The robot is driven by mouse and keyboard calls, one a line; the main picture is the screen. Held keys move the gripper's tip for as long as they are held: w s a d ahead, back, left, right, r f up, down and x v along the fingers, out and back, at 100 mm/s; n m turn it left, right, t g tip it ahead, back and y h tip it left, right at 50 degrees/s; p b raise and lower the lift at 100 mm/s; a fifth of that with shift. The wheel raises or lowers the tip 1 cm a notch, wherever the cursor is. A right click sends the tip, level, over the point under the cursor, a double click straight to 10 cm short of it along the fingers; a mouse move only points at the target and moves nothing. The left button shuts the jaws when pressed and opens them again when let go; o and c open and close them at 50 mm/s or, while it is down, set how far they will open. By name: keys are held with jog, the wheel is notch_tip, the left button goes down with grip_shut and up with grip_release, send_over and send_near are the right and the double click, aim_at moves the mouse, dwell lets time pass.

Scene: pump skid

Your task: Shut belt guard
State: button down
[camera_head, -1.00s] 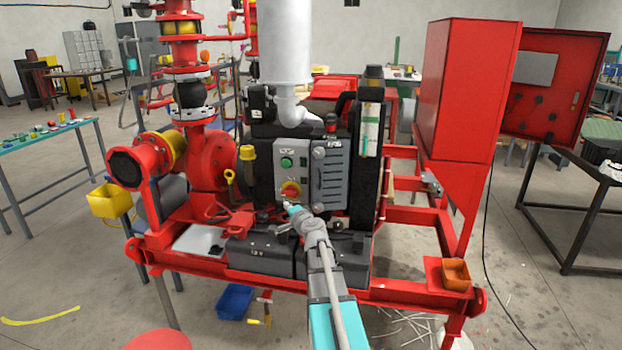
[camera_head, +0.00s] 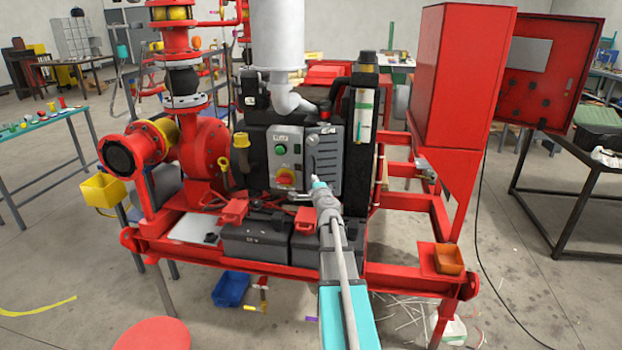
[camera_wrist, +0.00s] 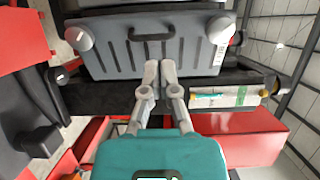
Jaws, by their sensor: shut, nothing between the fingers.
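The belt guard (camera_head: 325,158) is a grey ribbed panel on the engine front, right of the grey control box with its green button and red-yellow switch. In the wrist view the guard (camera_wrist: 160,45) fills the upper middle, with a dark handle and round corner knobs. My gripper (camera_head: 317,184) is in front of the guard's lower part in the head view. In the wrist view my gripper (camera_wrist: 158,68) has its fingers together and empty, overlapping the guard's near edge. I cannot tell whether they touch it, or how far the guard stands open.
The control box (camera_head: 285,160) stands close left of the guard. Black batteries (camera_head: 257,237) sit below on the red skid frame. A labelled cylinder (camera_head: 365,115) is to the right, also in the wrist view (camera_wrist: 222,97). A red cabinet (camera_head: 455,80) rises at right.

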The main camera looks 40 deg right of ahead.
aim_at(307, 161)
jog(key=x, duration=1.3)
jog(key=shift+w, duration=0.15)
jog(key=shift+d, duration=0.1)
